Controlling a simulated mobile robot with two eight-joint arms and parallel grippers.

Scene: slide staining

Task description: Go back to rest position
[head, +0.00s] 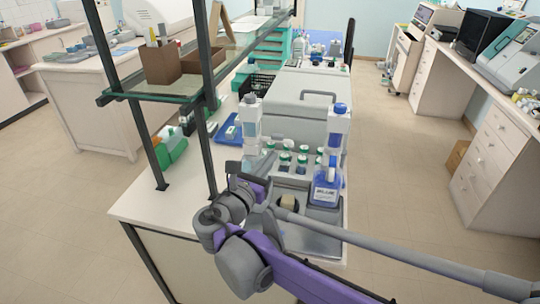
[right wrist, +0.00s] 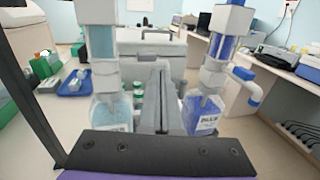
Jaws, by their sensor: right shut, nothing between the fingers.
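My right gripper (head: 264,163) is at the bench, beside the left dispenser bottle, with its arm coming in from the lower right. In the right wrist view its fingers (right wrist: 160,72) are closed together and empty, between two dispenser bottles. The left bottle (right wrist: 113,112) holds pale blue liquid. The right bottle (right wrist: 203,115) holds darker blue liquid and has a blue-tipped spout. In the head view the dark blue bottle (head: 326,188) stands at the bench's right side. My left gripper is not in view.
Several green-capped small bottles (head: 302,160) stand between the dispensers, before a grey-white machine (head: 300,98). A shelf with dark posts (head: 138,125) rises at left. A blue tray (head: 229,133) lies behind it. Floor to the right (head: 410,190) is clear.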

